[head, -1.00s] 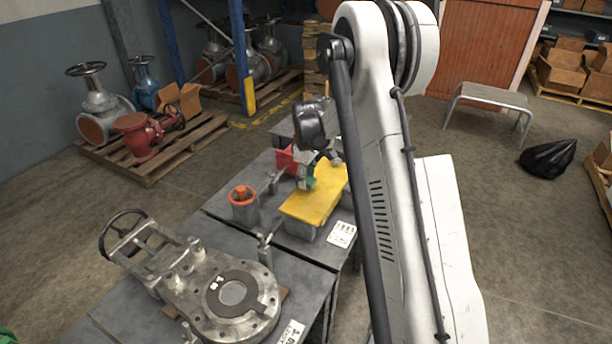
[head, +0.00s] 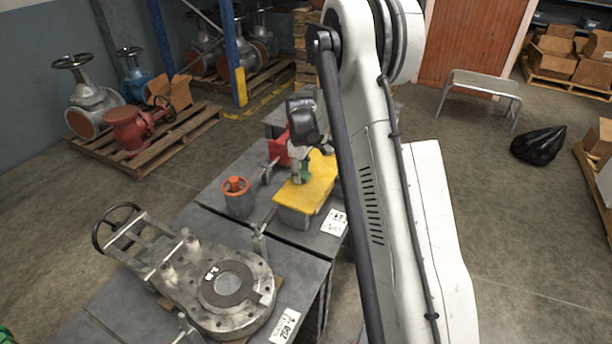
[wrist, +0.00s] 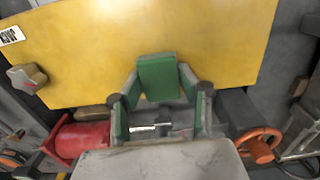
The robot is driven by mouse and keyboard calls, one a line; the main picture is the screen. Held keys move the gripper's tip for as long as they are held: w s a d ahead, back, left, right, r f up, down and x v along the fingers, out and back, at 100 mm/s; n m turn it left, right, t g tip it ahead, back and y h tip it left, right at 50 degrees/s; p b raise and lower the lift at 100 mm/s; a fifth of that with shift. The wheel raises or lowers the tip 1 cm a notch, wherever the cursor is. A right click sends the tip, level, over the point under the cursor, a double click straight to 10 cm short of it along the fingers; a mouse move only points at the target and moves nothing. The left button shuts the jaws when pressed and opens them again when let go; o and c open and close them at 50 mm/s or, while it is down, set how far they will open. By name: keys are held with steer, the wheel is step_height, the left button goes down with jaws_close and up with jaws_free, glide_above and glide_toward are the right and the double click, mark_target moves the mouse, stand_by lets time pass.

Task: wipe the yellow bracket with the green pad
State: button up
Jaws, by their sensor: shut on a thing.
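The yellow bracket (head: 318,190) is a flat yellow plate lying on a grey block on the workbench in the head view. It fills the upper part of the wrist view (wrist: 215,45), with dull greyish marks near the pad. My gripper (wrist: 157,97) is shut on the green pad (wrist: 157,75), a small block between its fingers. The pad is over the plate's near edge in the wrist view; I cannot tell whether it touches. In the head view my gripper (head: 304,174) is at the plate's far left part, and the pad is mostly hidden.
A grey pot with an orange handwheel (head: 237,197) stands left of the bracket. A red part (head: 279,148) is behind it, close to my gripper. A large metal valve (head: 205,290) lies at the front of the bench.

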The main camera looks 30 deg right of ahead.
steer(key=shift+w+a+r, duration=0.1)
steer(key=shift+w+a, duration=0.15)
steer(key=shift+w, duration=0.05)
steer(key=shift+r+p, duration=1.5)
steer(key=shift+r, duration=2.5)
